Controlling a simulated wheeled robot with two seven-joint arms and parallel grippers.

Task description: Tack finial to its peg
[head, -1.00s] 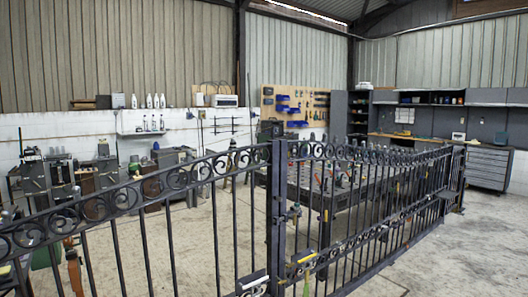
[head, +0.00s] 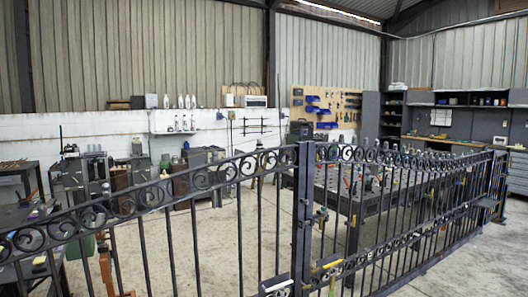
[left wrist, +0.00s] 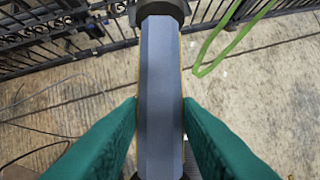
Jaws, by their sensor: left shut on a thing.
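My left gripper (left wrist: 161,106) shows only in the left wrist view. Its green fingers are shut on a grey, flat-sided handle (left wrist: 160,60) with yellowish edges. A dark round collar (left wrist: 160,10) caps the handle's far end; what lies beyond is out of frame. The black scroll gate (head: 305,215) crosses the head view. Several small grey upright tips (head: 386,145) show above its right-hand top rail; they may be finials, but I cannot tell whether they sit on pegs. No single bare peg can be made out. My right gripper is not in view.
A dark work table (head: 345,180) with tools stands behind the gate. Yellow (head: 330,264) and green (head: 331,284) items are at the post's foot. A green strap (left wrist: 212,50) hangs near the gate in the left wrist view. The concrete floor at right (head: 470,270) is clear.

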